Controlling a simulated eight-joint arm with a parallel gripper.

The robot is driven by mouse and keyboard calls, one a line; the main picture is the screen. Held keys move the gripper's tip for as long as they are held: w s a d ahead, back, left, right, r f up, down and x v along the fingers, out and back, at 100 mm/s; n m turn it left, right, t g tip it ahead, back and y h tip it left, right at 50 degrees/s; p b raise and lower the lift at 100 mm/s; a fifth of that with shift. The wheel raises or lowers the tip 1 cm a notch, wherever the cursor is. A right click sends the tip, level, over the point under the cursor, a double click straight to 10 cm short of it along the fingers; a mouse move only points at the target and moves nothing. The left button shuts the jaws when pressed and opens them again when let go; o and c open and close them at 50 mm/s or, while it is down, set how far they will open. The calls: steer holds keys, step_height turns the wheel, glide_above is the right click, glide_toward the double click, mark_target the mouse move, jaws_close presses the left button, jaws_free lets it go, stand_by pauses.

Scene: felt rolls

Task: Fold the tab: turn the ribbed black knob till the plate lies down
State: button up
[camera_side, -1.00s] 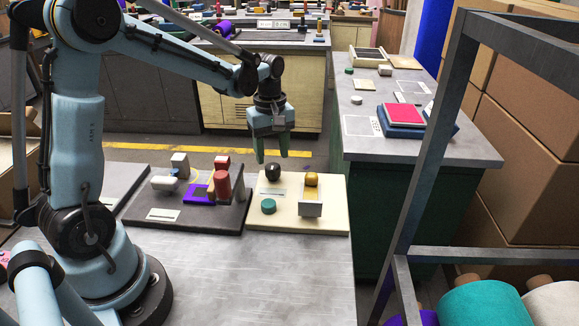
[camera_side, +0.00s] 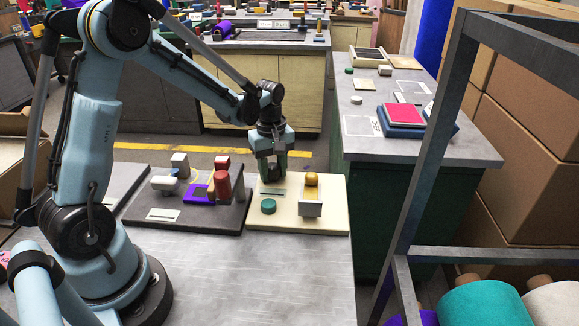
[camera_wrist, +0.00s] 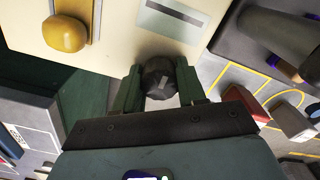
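The ribbed black knob (camera_wrist: 160,78) is between the two fingers of my gripper (camera_wrist: 160,85) in the wrist view. Both fingers are right beside it; I cannot tell whether they press on it. In the side view my gripper (camera_side: 272,170) is low over the back left of the cream board (camera_side: 330,222) and hides most of the knob.
A yellow knob (camera_side: 312,179) and a teal disc (camera_side: 268,206) are on the cream board. The grey table (camera_side: 240,280) is clear in front.

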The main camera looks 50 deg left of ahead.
jaws_close()
steer(key=m, duration=0.4)
steer(key=shift+m, duration=1.3)
steer(key=shift+m, duration=0.7)
steer(key=m, duration=0.5)
steer(key=shift+f, duration=0.1)
